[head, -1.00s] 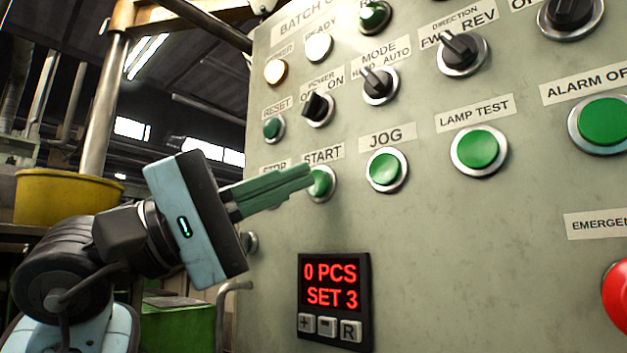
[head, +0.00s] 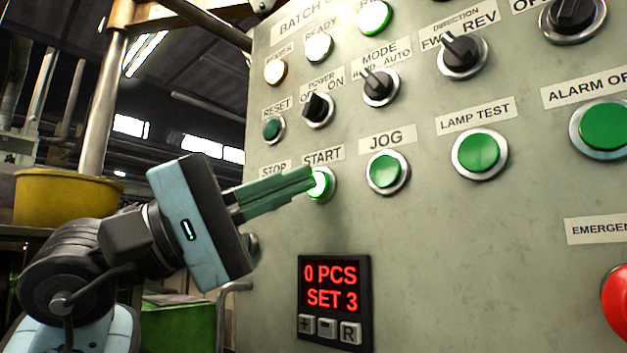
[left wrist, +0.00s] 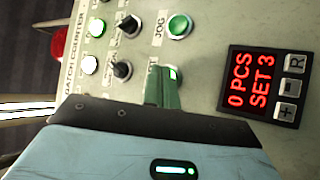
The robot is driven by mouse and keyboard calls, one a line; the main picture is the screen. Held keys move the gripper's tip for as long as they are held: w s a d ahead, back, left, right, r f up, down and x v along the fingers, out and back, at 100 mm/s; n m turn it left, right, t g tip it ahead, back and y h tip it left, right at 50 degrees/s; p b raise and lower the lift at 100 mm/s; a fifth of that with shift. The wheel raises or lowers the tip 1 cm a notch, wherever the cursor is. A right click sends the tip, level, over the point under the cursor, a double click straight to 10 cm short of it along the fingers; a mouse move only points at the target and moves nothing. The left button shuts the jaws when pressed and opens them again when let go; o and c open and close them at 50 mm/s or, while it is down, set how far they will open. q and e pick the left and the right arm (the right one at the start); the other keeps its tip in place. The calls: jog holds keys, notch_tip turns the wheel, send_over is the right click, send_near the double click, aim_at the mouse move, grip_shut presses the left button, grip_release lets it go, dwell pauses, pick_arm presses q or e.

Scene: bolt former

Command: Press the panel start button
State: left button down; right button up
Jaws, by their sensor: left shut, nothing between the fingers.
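The START button (head: 321,184) is on the grey-green panel (head: 430,250), under its START label, and its face glows bright green-white. My left gripper (head: 311,178) is shut and empty. Its green fingertips lie against the left part of the button face and seem to touch it. In the left wrist view the fingers (left wrist: 164,73) reach the panel, and a lit sliver of the START button (left wrist: 173,74) shows beside them. The STOP button is hidden behind my gripper. My right gripper is not in view.
The JOG button (head: 386,171) and LAMP TEST button (head: 478,153) are to the right. A red emergency button (head: 617,290) is at the right edge. The display (head: 332,288) below reads 0 PCS, SET 3. A yellow tub (head: 62,195) stands at left.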

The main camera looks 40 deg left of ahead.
pick_arm(q)
jog(key=shift+s, duration=0.15)
jog(key=s, duration=0.6)
jog(key=shift+a+p, duration=0.25)
jog(key=shift+p, duration=0.05)
dwell(0.7)
